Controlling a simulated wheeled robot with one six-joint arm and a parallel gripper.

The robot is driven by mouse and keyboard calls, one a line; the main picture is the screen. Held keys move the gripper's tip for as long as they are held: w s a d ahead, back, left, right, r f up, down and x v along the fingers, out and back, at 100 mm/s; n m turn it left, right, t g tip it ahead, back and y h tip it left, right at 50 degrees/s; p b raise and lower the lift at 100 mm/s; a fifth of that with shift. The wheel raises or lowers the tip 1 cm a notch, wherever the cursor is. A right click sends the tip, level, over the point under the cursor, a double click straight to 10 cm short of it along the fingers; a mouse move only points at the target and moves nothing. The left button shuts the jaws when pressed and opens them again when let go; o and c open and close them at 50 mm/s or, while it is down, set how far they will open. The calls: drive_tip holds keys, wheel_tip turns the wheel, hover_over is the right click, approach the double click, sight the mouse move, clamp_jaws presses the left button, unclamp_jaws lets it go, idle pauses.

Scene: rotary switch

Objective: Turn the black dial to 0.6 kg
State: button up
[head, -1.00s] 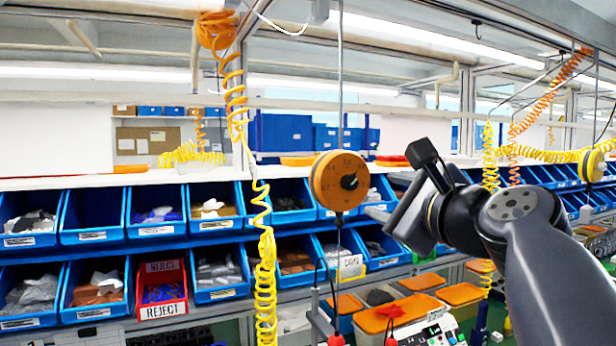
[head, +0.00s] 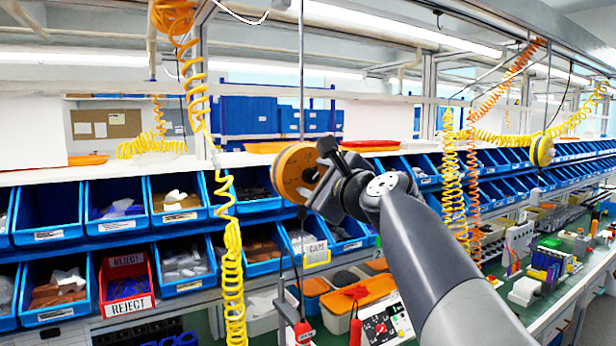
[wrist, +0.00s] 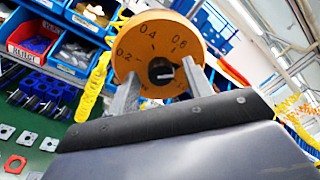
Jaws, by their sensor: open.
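The orange round balancer housing (head: 288,172) hangs from a cable. In the wrist view its orange face (wrist: 186,45) shows the printed marks 0.2, 0.4 and 0.6 in an arc, with 0.6 at the upper right. The black dial (wrist: 157,65) sits at the face's centre and has a white pointer line directed roughly to the right. My gripper (wrist: 162,71) is open, one finger on each side of the dial; I cannot tell if they touch it. In the head view my gripper (head: 318,180) is at the housing's right side and hides the dial.
A yellow coiled hose (head: 232,255) hangs left of the housing. Blue bins (head: 118,205) line the shelves behind, with a red reject bin (head: 126,284) at lower left. Another yellow balancer (head: 541,151) hangs at the right.

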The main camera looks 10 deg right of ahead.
drive_tip(key=c, duration=1)
drive_tip(key=shift+f+n+b, duration=0.1)
drive_tip(key=shift+n+b, duration=0.2)
drive_tip(key=n+b, duration=0.4)
drive_tip(key=shift+f, duration=0.2)
drive_tip(key=n+b, duration=0.3)
drive_tip(key=n, duration=0.2)
drive_tip(key=shift+r+t+b, duration=0.1)
drive_tip(key=shift+t+b, duration=0.2)
drive_tip(key=shift+b, duration=0.1)
drive_tip(key=shift+n, duration=0.4)
